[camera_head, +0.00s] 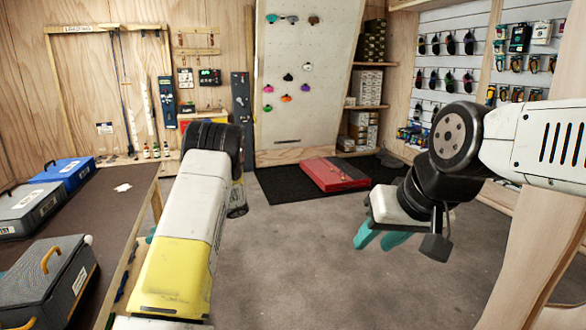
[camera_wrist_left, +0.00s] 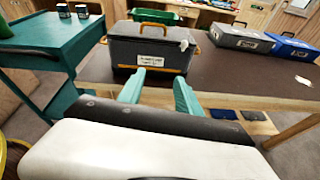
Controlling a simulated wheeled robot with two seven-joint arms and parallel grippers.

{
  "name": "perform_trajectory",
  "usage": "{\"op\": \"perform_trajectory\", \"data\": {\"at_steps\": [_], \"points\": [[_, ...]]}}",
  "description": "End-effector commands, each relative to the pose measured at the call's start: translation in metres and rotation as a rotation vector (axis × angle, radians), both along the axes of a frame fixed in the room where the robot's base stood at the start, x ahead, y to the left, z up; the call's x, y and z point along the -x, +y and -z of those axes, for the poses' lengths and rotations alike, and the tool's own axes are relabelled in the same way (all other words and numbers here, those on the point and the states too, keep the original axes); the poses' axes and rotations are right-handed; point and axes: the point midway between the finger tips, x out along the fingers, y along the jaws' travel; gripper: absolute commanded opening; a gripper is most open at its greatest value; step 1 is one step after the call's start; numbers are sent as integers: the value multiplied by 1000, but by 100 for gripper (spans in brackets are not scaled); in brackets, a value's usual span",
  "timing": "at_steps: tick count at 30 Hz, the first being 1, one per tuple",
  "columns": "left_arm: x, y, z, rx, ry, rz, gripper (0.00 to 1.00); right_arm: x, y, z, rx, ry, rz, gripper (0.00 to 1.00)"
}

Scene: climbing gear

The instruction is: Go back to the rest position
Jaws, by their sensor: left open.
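My left gripper (camera_wrist_left: 158,92) is open and empty in the left wrist view, its two teal fingers apart. They point towards a dark grey case (camera_wrist_left: 150,52) with an orange handle and a white label, on the brown table. The same case (camera_head: 48,282) stands at the lower left in the head view. There my left arm's yellow and white link hides most of the left gripper. My right gripper (camera_head: 378,238) hangs over the open floor in the head view, its teal fingers angled down with a narrow gap and nothing between them.
The brown table (camera_head: 115,205) fills the left side, with grey (camera_head: 28,210) and blue (camera_head: 65,172) cases on it. A teal cart (camera_wrist_left: 45,50) stands left in the wrist view. A red crash pad (camera_head: 335,174) lies on a black mat. A wooden post (camera_head: 535,240) stands at right.

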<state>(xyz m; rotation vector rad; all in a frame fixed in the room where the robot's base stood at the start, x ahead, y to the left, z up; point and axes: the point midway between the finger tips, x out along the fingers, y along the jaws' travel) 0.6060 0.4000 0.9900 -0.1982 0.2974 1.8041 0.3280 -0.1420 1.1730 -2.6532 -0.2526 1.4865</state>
Motion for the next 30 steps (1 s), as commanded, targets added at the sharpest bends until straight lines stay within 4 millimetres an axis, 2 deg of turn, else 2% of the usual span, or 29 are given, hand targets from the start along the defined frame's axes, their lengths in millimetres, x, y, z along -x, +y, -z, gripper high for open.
{"op": "perform_trajectory", "data": {"at_steps": [5, 11, 24, 30], "points": [[28, -11, -25, 148, -172, -94, 41, 0, 0, 0, 0, 0, 0, 36], [74, -46, -59, 387, -451, -254, 41, 0, 0, 0, 0, 0, 0, 36], [178, -159, -135, 891, -1026, -648, 41, 0, 0, 0, 0, 0, 0, 36], [227, -209, -164, 1102, -1242, -842, 41, 0, 0, 0, 0, 0, 0, 36]]}}
